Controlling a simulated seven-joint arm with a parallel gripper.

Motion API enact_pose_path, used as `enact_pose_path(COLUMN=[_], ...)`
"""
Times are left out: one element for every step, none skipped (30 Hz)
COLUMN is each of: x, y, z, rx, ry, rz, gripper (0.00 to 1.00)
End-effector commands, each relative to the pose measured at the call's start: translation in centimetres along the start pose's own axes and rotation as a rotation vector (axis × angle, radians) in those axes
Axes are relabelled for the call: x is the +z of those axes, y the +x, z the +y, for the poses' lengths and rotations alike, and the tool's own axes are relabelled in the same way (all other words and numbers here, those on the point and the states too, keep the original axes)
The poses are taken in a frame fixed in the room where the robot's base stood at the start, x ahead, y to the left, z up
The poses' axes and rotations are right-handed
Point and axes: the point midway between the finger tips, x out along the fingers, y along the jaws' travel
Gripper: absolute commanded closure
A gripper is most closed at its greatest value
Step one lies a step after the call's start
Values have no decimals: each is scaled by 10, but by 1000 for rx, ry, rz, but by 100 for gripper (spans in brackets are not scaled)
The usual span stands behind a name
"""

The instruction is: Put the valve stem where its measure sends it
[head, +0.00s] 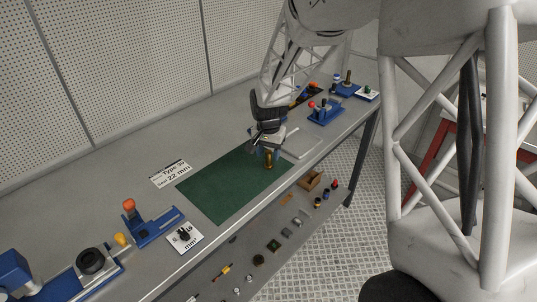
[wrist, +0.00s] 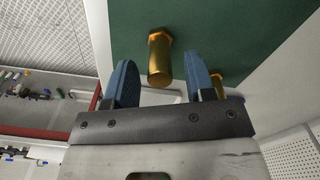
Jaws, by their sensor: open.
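A brass valve stem (head: 268,160) stands on the green mat (head: 225,185) near its right end in the head view. My gripper (head: 262,144) is just above and beside it. In the wrist view the stem (wrist: 159,60), with a wider hexagonal end, shows between my two blue fingers, which are apart; I see no contact. A second brass piece (wrist: 217,84) is partly hidden behind the right finger in the wrist view. A white card (head: 170,174) behind the mat reads "Type", partly legible, and "Seat 22 mm".
Another blue fixture (head: 325,113) stands right. A clear outlined tray (head: 303,143) lies beside the mat. Several small parts lie on a lower shelf.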

Motion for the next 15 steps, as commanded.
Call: enact_pose_path(x=[0,0,0,0,0,0,0,0,0,0,0,0,0,0,0], y=[-6,-9,-14,-18,-22,-28,-33,-38,-45,-50,-55,-61,-66,-70,-77], z=[0,0,0,0,0,0,0,0,0,0,0,0,0,0,0], rx=[-1,-1,-1,-1,-2,-1,-1,-1,-2,-2,-1,-2,-1,-1,-1], ry=[0,0,0,0,0,0,0,0,0,0,0,0,0,0,0], rz=[2,2,2,2,2,2,1,2,3,2,2,2,2,1,2], gripper=[50,50,50,50,50,50,50,50,50,50,50,50,50,50,50])
